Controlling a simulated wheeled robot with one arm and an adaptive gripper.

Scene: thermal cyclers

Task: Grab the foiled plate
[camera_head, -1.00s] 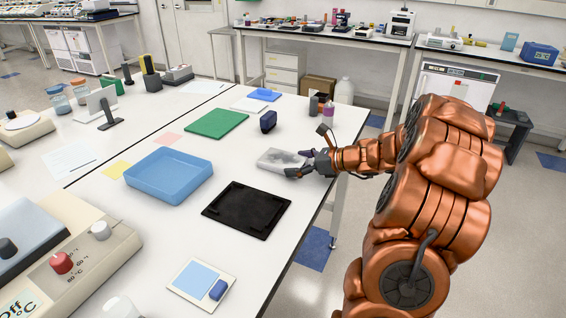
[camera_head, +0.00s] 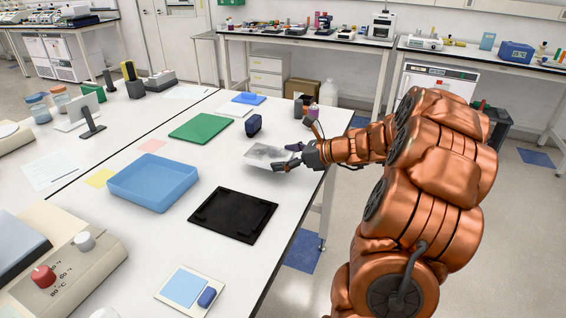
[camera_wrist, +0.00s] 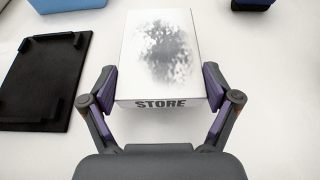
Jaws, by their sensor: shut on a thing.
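The foiled plate (camera_head: 266,154) is a flat silver-white block near the right edge of the white table. In the wrist view the foiled plate (camera_wrist: 160,55) has a mottled grey patch on top and the word STORE on its near side. My gripper (camera_head: 287,157) is shut on its right end in the head view. In the wrist view my gripper (camera_wrist: 160,88) has one finger pressed on each side of the plate. I cannot tell whether the plate is lifted clear of the table.
A black tray (camera_head: 233,214) lies in front of the plate, and a blue bin (camera_head: 152,183) stands to the left. A green mat (camera_head: 201,127), a dark blue block (camera_head: 253,124) and small bottles (camera_head: 312,111) are behind. Bare table lies between the plate and the bin.

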